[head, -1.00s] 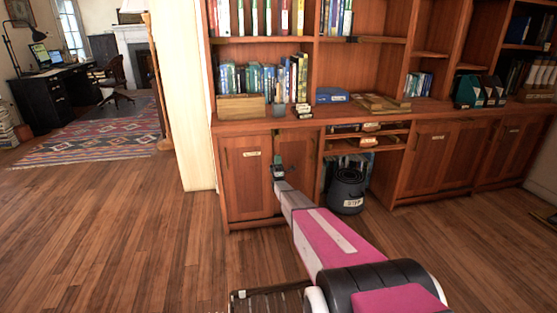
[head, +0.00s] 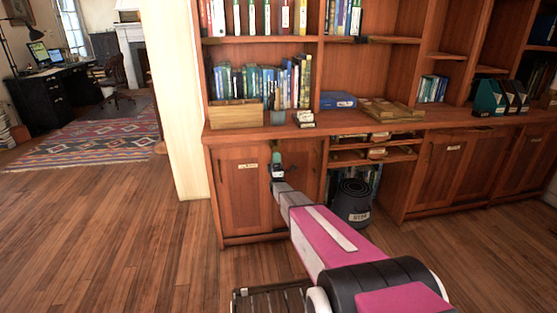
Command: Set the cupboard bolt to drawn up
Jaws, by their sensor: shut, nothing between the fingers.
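The cupboard (head: 240,205) is the reddish-brown wooden unit under the left end of the bookcase, with two doors and a pale label (head: 247,166) on the left door. My gripper (head: 276,160) is at the upper part of the right door (head: 305,165), near the line where the doors meet. It is shut and nothing shows in it. I cannot tell whether it touches the door. The bolt cannot be made out; it is too small or hidden behind my gripper and arm.
A dark bin (head: 352,204) stands in the open bay right of the cupboard. A wooden box (head: 236,112), a blue box (head: 337,100) and books stand on the counter above. A pale wall edge (head: 180,110) is at the left. Wooden floor (head: 110,230) is clear at the left.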

